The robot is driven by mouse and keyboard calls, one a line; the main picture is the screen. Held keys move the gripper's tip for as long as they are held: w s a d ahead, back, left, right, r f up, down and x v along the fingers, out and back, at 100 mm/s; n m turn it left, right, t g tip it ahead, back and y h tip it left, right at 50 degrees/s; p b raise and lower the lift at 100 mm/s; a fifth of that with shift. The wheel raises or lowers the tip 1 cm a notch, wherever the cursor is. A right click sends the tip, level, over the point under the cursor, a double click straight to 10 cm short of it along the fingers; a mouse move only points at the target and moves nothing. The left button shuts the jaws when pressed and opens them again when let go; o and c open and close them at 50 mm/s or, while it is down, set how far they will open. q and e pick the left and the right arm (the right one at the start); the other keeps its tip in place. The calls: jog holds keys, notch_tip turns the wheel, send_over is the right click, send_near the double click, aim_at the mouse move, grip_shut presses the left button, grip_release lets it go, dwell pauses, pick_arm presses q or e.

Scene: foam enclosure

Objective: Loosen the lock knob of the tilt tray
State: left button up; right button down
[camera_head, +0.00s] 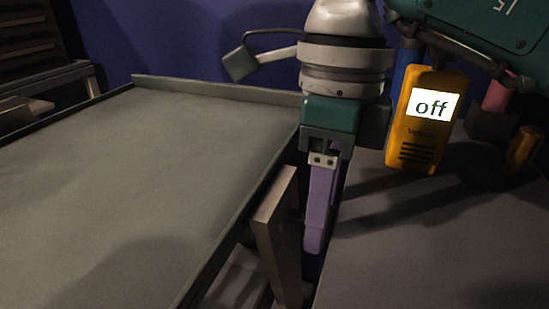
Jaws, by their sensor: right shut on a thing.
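The tilt tray (150,160) is a wide grey sheet with a low raised rim, filling the left and middle of the head view. A pale upright bracket (277,235) stands by its right edge. My right gripper (313,246) points down just right of this bracket, with a purple finger in the gap beside the tray. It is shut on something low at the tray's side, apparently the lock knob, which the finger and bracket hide. My left gripper is not in view.
A yellow handheld device (428,120) with a screen reading "off" stands upright on the dark surface (440,240) at right. A small orange object (524,147) and a pink cylinder (496,95) are further right. Dark shelving (40,50) stands at the far left.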

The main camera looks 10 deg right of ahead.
jog(key=shift+t, duration=0.3)
jog(key=shift+h, duration=0.4)
jog(key=shift+s+a+t+h, duration=0.15)
jog(key=shift+t+h, duration=0.15)
jog(key=shift+t, duration=0.5)
jog(key=t+h, duration=0.1)
jog(key=t+b, duration=0.1)
jog(key=t+h+b, duration=0.1)
jog(key=shift+s+a+f+t+h, duration=0.2)
jog(key=shift+s+a+t+h, duration=0.1)
jog(key=shift+t, duration=0.1)
jog(key=shift+r+t+h, duration=0.1)
jog(key=shift+t+h, duration=0.3)
jog(key=shift+t, duration=0.2)
jog(key=shift+s+t+h+p, duration=0.15)
jog(key=shift+t+h+p, duration=0.45)
jog(key=shift+t, duration=0.3)
jog(key=shift+f, duration=0.2)
